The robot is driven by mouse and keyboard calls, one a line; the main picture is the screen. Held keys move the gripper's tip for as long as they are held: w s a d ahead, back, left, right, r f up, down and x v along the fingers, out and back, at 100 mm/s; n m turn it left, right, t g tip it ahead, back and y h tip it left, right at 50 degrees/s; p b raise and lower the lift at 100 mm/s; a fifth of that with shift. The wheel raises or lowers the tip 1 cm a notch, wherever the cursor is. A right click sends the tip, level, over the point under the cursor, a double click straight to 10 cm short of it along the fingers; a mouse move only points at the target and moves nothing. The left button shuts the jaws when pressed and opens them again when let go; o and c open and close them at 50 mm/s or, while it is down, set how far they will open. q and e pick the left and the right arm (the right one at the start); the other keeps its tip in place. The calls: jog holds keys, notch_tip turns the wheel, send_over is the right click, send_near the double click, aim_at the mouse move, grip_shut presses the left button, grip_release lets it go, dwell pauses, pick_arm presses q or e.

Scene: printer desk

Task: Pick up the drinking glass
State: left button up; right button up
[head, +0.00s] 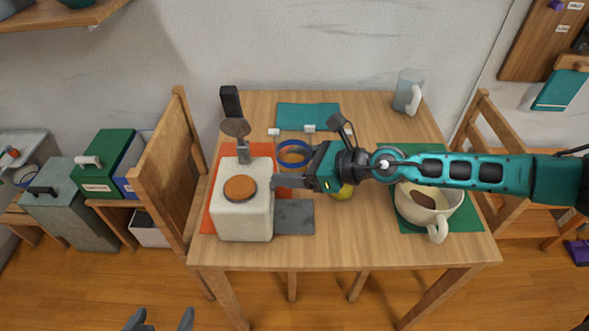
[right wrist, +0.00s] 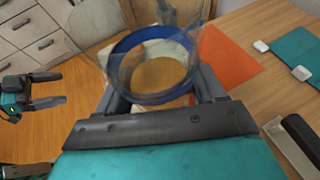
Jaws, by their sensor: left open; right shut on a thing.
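The drinking glass is clear with a blue band; in the head view its band (head: 294,163) shows beside my right gripper (head: 282,182), over the left part of the table. In the right wrist view the glass (right wrist: 153,90) stands between the fingers of my right gripper (right wrist: 160,95), which is shut on it. Whether its base touches the table cannot be told. My left gripper (head: 160,322) is open and empty at the bottom of the head view, off the table. It also shows at the left of the right wrist view (right wrist: 48,90).
A white box with an orange-brown round top (head: 243,215) stands left of the right gripper, on an orange mat (head: 208,205). A grey mug (head: 407,92) stands at the back right. The table's front middle is clear.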

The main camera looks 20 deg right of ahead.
aim_at(309, 147)
jog(key=shift+w+r, duration=0.1)
jog(key=shift+r, duration=0.6)
jog(key=shift+d+r, duration=0.2)
jog(key=shift+r, duration=0.35)
jog(key=shift+a+r, duration=0.15)
jog(key=shift+r, duration=0.9)
jog(key=shift+r, duration=0.15)
